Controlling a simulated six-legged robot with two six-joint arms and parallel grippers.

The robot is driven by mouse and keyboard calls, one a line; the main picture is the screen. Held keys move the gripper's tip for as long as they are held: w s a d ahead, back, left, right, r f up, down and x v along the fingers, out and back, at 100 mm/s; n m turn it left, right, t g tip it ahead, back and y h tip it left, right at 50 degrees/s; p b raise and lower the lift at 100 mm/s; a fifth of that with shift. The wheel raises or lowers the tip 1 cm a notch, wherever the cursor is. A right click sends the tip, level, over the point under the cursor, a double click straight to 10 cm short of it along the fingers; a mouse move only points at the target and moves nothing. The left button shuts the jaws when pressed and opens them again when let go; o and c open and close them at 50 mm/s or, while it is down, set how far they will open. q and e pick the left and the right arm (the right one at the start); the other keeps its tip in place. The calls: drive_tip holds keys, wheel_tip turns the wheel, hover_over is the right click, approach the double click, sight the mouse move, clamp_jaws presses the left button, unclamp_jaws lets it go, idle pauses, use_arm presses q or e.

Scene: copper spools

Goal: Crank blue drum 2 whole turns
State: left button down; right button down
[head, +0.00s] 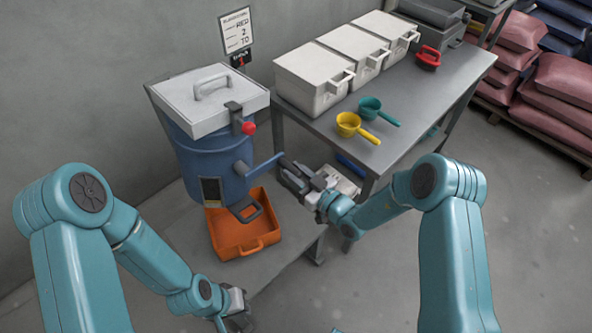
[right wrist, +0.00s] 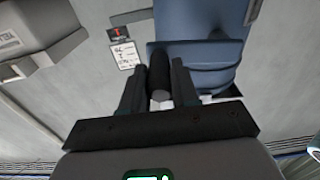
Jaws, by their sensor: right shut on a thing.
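The blue drum (head: 213,152) stands on a low grey bench by the wall, with a white lid (head: 207,98) and a red knob (head: 249,128) at the lid's front clasp. A blue crank arm (head: 265,166) sticks out from its right side. My right gripper (head: 291,176) is at the end of this arm, shut on the dark crank handle (right wrist: 158,72), which shows between the fingers in the right wrist view. An orange tray (head: 236,250) sits below the drum's chute. My left gripper (head: 238,308) is low in the head view, and its fingers are too unclear to read.
A grey table (head: 440,82) at the right holds several white bins (head: 315,79), a yellow scoop (head: 348,124), a teal scoop (head: 370,107) and a red one (head: 428,58). A sign (head: 236,32) hangs behind the drum. Stacked sacks (head: 565,85) lie far right. The front floor is clear.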

drive_tip(key=shift+s+f, duration=0.1)
drive_tip(key=shift+f, duration=0.25)
drive_tip(key=c, duration=0.8)
unclamp_jaws()
drive_tip(key=shift+c, duration=0.2)
drive_tip(key=shift+r, duration=0.1)
drive_tip(key=b+v, duration=0.3)
drive_tip(key=v, duration=1.3)
drive_tip(key=shift+d, duration=0.15)
